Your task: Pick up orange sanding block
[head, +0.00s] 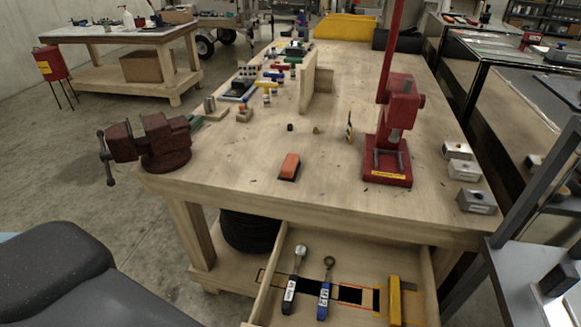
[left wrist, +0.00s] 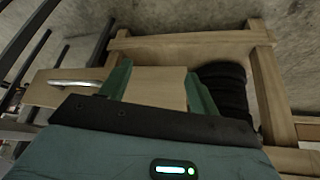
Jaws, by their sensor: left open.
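The orange sanding block (head: 289,166), with a dark underside, lies on the wooden workbench (head: 240,165) near its front edge, left of the red press. My left gripper (left wrist: 160,85) shows only in the left wrist view, as two green fingers spread apart with nothing held between them. A wooden panel with a metal handle (left wrist: 75,83) appears beyond the fingers. The sanding block is not visible in the left wrist view. My right gripper is in neither view.
A red vise (head: 160,145) sits at the bench's left corner and a red press (head: 390,150) at the right. An open drawer (head: 275,270) with wrenches juts out in front. Metal blocks (head: 464,170) line the right edge. The bench around the sanding block is clear.

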